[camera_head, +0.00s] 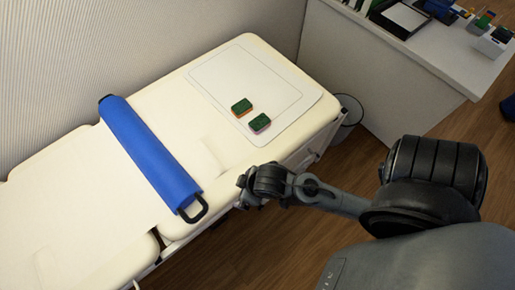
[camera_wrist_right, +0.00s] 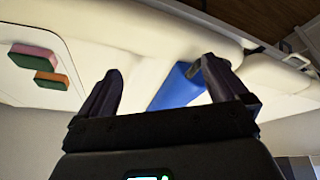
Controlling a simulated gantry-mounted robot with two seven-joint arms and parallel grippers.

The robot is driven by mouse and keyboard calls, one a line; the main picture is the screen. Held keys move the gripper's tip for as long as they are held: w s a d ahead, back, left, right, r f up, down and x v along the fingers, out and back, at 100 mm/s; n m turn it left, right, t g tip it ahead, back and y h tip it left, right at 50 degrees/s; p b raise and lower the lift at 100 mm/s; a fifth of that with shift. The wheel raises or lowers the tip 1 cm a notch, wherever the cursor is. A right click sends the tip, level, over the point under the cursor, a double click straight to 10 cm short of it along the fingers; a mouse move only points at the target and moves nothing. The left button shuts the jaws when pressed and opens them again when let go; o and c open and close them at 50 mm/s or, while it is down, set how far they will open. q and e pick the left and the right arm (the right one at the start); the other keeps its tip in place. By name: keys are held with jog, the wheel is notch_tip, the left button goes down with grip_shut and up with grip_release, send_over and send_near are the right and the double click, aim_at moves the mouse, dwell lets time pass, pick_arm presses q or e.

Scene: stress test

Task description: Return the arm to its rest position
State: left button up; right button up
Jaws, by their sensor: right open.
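My right arm comes in from the lower right in the head view, and its gripper (camera_head: 248,187) is beside the near edge of a cream padded table (camera_head: 60,210). In the right wrist view the two dark fingers of the gripper (camera_wrist_right: 160,88) stand apart with nothing between them. Behind them is the cream padding, with a blue roll (camera_wrist_right: 178,88) partly behind the right finger. My left gripper is in neither view.
The blue roll (camera_head: 150,155) with dark handles lies across the table. Two green-topped blocks (camera_head: 242,107) (camera_head: 260,122) sit on a white mat (camera_head: 290,78). A white desk (camera_head: 440,50) with small items stands at the upper right. Wooden floor (camera_head: 350,235) lies below my arm.

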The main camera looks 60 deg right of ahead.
jog(key=s, duration=0.1)
jog(key=s+d, duration=0.1)
jog(key=s+g, duration=0.1)
jog(key=shift+s+d, duration=0.15)
jog(key=shift+d, duration=0.2)
jog(key=shift+r, duration=0.15)
notch_tip(320, 180, up, 33)
jog(key=p, duration=3.3)
jog(key=shift+r, duration=0.1)
